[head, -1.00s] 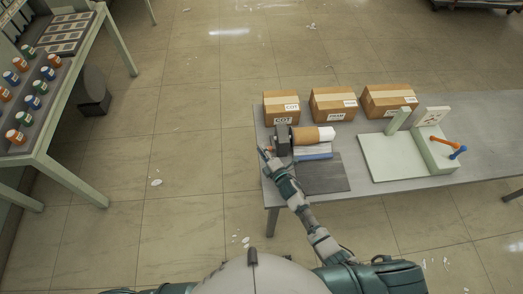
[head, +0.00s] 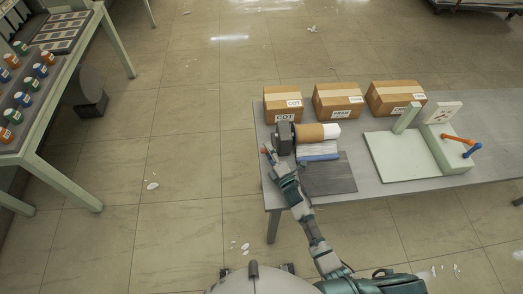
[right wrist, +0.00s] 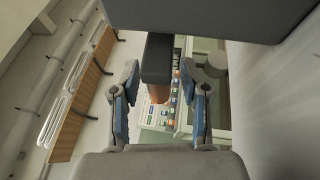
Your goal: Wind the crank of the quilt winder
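The quilt winder stands at the left end of the grey table, with a dark upright block (head: 284,137) and a tan roll with a white end (head: 311,132). My right gripper (head: 270,154) is at its left side, where a bit of orange shows. In the right wrist view the two blue-padded fingers (right wrist: 160,100) stand wide apart. A dark crank arm (right wrist: 157,58) comes down between them, with an orange-brown handle (right wrist: 159,93) at its lower end. I see gaps on both sides of the handle. My left gripper is not in view.
Several cardboard boxes (head: 340,99) line the table's back edge. A dark mat (head: 328,178) lies in front of the winder. A rack of coloured spools (head: 22,98) is far left.

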